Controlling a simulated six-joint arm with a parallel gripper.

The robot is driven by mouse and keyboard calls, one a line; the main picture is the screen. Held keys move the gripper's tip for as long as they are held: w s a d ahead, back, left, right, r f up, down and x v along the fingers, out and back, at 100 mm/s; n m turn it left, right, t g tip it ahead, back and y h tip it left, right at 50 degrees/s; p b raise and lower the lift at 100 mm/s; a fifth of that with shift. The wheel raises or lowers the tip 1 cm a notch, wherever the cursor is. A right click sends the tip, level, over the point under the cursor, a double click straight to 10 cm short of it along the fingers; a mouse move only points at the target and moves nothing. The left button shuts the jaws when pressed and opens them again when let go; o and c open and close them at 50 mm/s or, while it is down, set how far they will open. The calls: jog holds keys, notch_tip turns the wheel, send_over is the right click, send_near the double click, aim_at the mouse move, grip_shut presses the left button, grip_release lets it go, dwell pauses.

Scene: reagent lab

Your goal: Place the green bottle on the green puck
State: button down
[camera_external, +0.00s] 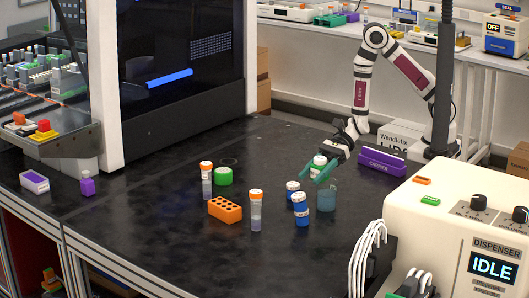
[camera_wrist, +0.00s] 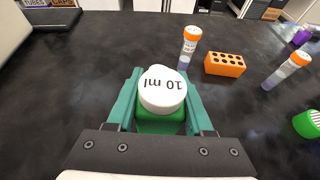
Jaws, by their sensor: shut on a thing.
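The green bottle has a white cap marked "10 ml" and a green body, seen in the wrist view (camera_wrist: 162,92). My gripper (camera_wrist: 160,108) is shut on it, with one teal finger on each side. In the external view, my gripper (camera_external: 326,171) is at the right part of the bench, and the bottle's white cap (camera_external: 319,160) shows at its fingers. Most of the bottle's body is hidden there. The green puck (camera_external: 223,176) lies on the bench well to the left, apart from the bottle. It also shows at the right edge of the wrist view (camera_wrist: 308,124).
An orange rack (camera_external: 225,209) and two orange-capped tubes (camera_external: 256,212) (camera_external: 206,182) stand between there and the puck. A purple carrier (camera_external: 381,163) is to the right.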

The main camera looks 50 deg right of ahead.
jog(key=w+d+r+m+t+h, duration=0.1)
jog(key=w+d+m+t, duration=0.25)
jog(key=w, duration=0.85)
jog(key=w+d+r+m+t+h, duration=0.2)
jog(key=w+d, duration=0.2)
jog(key=w, duration=0.9)
jog(key=w+d+r+m+t+h, duration=0.1)
jog(key=w+d+m+t, duration=0.2)
jog(key=w, duration=0.9)
send_over(223, 176)
jog(key=w, duration=0.4)
jog(key=shift+n+g, duration=0.25)
jog(key=shift+n, duration=0.1)
jog(key=f, duration=0.6)
jog(key=shift+s+d+f, duration=0.1)
jog(key=shift+d, duration=0.2)
jog(key=f, duration=0.4)
jog(key=shift+a+f, duration=0.1)
jog(key=shift+a, duration=0.1)
jog(key=shift+f, duration=0.1)
jog(key=shift+c, duration=1.4)
grip_release()
